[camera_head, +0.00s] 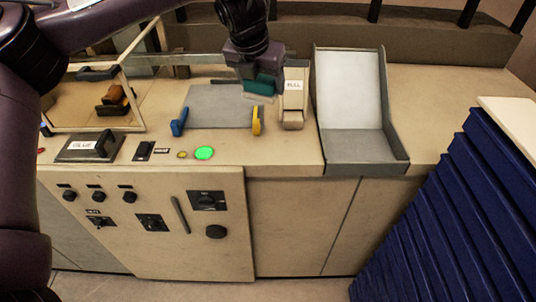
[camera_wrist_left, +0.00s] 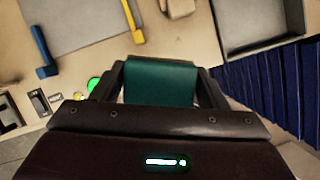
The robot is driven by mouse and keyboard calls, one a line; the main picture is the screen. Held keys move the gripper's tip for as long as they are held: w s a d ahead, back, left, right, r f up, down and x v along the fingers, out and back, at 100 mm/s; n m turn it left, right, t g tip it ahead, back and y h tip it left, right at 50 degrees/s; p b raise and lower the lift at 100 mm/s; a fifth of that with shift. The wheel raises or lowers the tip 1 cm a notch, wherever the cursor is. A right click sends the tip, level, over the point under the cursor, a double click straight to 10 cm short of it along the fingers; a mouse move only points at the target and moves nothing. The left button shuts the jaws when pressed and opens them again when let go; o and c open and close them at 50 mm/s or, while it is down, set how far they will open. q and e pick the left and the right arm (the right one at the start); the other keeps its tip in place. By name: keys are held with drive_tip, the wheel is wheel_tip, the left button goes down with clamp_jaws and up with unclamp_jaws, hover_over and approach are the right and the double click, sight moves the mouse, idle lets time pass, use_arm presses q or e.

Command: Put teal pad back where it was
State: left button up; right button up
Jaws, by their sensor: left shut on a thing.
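The teal pad (camera_head: 261,85) is between the fingers of my left gripper (camera_head: 262,77), near the back right corner of a grey plate (camera_head: 215,106). In the left wrist view the pad (camera_wrist_left: 160,84) fills the space between the two dark fingers of the gripper (camera_wrist_left: 161,72), which are shut on it. A pale edge shows just under the pad in the head view; I cannot tell whether it touches anything. My right gripper is not in view.
A white labelled dispenser (camera_head: 293,97) stands close right of the pad. A grey open tray (camera_head: 350,90) lies further right. Blue (camera_head: 179,122) and yellow (camera_head: 256,121) pieces flank the plate. A green button (camera_head: 204,153) is in front. A clear-walled box (camera_head: 85,105) stands left.

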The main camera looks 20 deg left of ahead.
use_arm(q)
hover_over(265, 148)
drive_tip(key=s, duration=0.1)
wheel_tip(265, 148, down, 8)
wheel_tip(265, 148, down, 6)
drive_tip(key=shift+s+a+f+b, duration=0.15)
drive_tip(key=shift+b, duration=0.75)
wheel_tip(265, 148, down, 3)
drive_tip(key=shift+s+f+b, duration=0.1)
drive_tip(key=shift+b, duration=0.35)
drive_tip(key=shift+f, duration=0.3)
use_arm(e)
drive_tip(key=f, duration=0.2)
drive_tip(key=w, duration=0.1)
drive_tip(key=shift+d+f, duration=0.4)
use_arm(q)
drive_tip(key=shift+f, duration=0.1)
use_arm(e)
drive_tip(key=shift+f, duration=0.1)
use_arm(q)
drive_tip(key=shift+f, duration=0.15)
drive_tip(key=o, duration=1)
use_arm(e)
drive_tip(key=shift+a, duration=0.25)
